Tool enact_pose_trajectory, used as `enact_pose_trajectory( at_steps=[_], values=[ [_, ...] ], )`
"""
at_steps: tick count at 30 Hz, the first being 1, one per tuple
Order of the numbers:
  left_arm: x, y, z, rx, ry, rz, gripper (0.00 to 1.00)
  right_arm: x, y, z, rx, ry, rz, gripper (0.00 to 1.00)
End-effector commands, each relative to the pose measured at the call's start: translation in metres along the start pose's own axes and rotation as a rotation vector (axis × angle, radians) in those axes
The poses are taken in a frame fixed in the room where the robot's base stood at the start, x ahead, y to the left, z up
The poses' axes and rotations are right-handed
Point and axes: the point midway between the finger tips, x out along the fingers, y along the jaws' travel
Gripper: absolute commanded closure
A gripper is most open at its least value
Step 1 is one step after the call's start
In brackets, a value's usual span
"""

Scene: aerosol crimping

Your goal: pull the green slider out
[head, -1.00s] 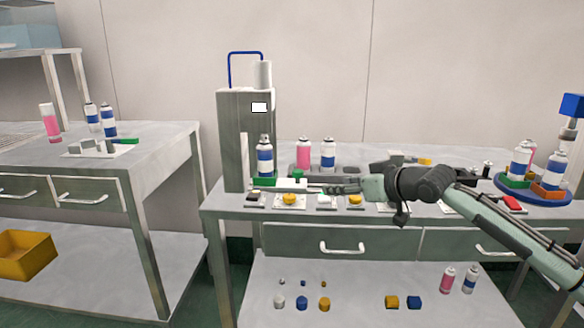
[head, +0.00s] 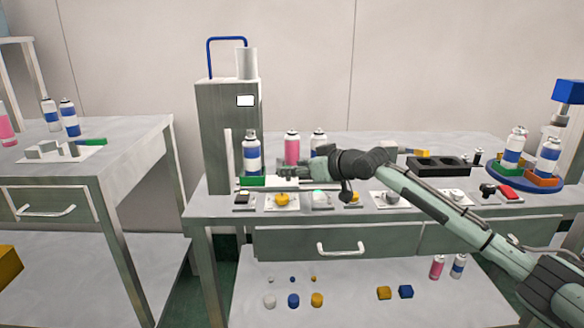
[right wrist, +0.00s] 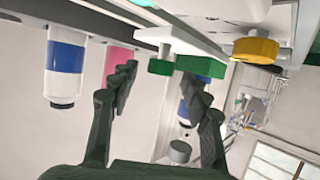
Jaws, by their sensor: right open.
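The green slider (head: 252,181) is low at the front of the grey crimping machine (head: 222,130). A white and blue can (head: 251,155) stands upright above it. My right gripper (head: 284,171) is just right of the slider, low over the table. In the right wrist view the picture is turned over, with the table at the top. My right fingers (right wrist: 158,90) are spread apart there, and green parts (right wrist: 201,67) show close to and between them. I cannot tell whether the fingers touch the green. My left gripper is not in view.
A pink can (head: 292,148) and another white and blue can (head: 318,140) stand behind my right gripper. Yellow knob (head: 282,198) and other small parts on plates line the front edge. A blue turntable (head: 527,181) with cans stands at the right.

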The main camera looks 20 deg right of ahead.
Motion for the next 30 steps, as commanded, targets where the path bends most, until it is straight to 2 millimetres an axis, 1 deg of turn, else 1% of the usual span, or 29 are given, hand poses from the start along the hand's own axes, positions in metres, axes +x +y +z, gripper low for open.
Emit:
enact_pose_trajectory(
  at_steps=[1, 5, 12, 17, 21, 24, 30],
  values=[
    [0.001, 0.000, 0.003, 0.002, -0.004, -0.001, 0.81, 0.005, -0.001, -0.001, 0.000, 0.001, -0.001, 0.52],
    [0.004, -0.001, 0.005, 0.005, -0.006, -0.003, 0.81, 0.011, -0.001, -0.001, -0.002, 0.001, 0.000, 0.52],
    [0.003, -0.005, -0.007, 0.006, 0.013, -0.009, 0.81, 0.012, -0.001, 0.000, -0.002, 0.001, 0.000, 0.52],
    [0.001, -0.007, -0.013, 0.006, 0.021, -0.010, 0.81, 0.012, -0.001, 0.000, -0.002, 0.000, 0.000, 0.72],
    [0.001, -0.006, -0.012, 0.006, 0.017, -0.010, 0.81, 0.012, 0.000, 0.000, -0.002, 0.000, 0.000, 0.90],
    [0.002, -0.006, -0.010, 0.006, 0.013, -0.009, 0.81, 0.012, -0.001, 0.000, -0.002, 0.000, 0.000, 1.00],
    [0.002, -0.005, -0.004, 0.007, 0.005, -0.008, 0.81, 0.012, -0.001, 0.000, -0.002, 0.000, 0.000, 1.00]
  ],
)
